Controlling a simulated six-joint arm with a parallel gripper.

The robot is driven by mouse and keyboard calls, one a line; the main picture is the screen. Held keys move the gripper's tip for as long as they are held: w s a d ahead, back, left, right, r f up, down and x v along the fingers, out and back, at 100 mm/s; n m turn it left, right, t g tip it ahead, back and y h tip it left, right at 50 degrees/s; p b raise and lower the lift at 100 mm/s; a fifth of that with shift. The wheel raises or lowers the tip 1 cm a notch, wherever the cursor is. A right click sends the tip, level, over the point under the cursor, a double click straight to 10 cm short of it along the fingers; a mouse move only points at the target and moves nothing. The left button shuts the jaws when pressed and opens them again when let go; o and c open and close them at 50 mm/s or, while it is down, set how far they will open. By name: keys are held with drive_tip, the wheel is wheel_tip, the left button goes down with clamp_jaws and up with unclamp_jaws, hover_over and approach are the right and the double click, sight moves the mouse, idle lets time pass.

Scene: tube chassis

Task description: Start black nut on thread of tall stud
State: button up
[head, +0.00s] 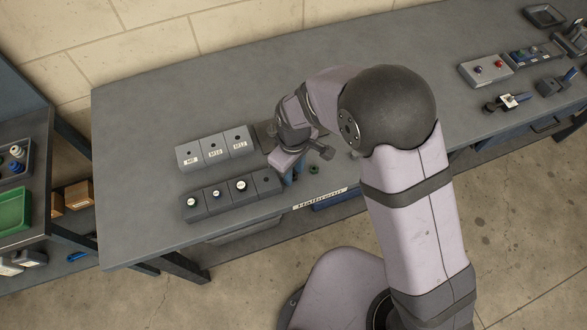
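My gripper (291,176) points down near the front edge of the grey bench, just right of the front row of dark blocks. Only small blue parts of its fingers show under the wrist, so whether it is open or shut, or holds anything, cannot be told. A small dark, greenish ring-like piece (314,169) lies on the bench just right of the gripper; it is too small to identify surely as the black nut. I cannot make out a tall stud; my wrist and arm hide part of that area.
The front block row (205,207) holds several pale-topped round pieces. Behind it stands a grey block row (216,150) with labels and holes. A button box (486,69) and tools sit at the bench's far right. The bench (140,120) is clear at left.

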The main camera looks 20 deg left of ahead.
clamp_jaws()
drive_tip(key=shift+r, duration=0.15)
drive_tip(key=shift+r+p, duration=0.9)
drive_tip(key=w+a+r+p, duration=0.1)
drive_tip(key=w+a+r, duration=0.1)
drive_tip(key=w+a, duration=0.1)
drive_tip(key=w+a+r+p, duration=0.1)
drive_tip(key=w+a+r, duration=0.1)
drive_tip(key=w+a, duration=0.1)
drive_tip(key=w+a+r+p, duration=0.1)
drive_tip(key=w+a+r, duration=0.1)
drive_tip(key=w+a, duration=0.1)
drive_tip(key=shift+a+r+p, duration=0.25)
drive_tip(key=shift+a+p, duration=0.05)
drive_tip(key=shift+a, duration=0.3)
drive_tip(key=shift+w+a+r, duration=0.45)
drive_tip(key=shift+a+r, duration=0.1)
drive_tip(key=shift+r, duration=0.05)
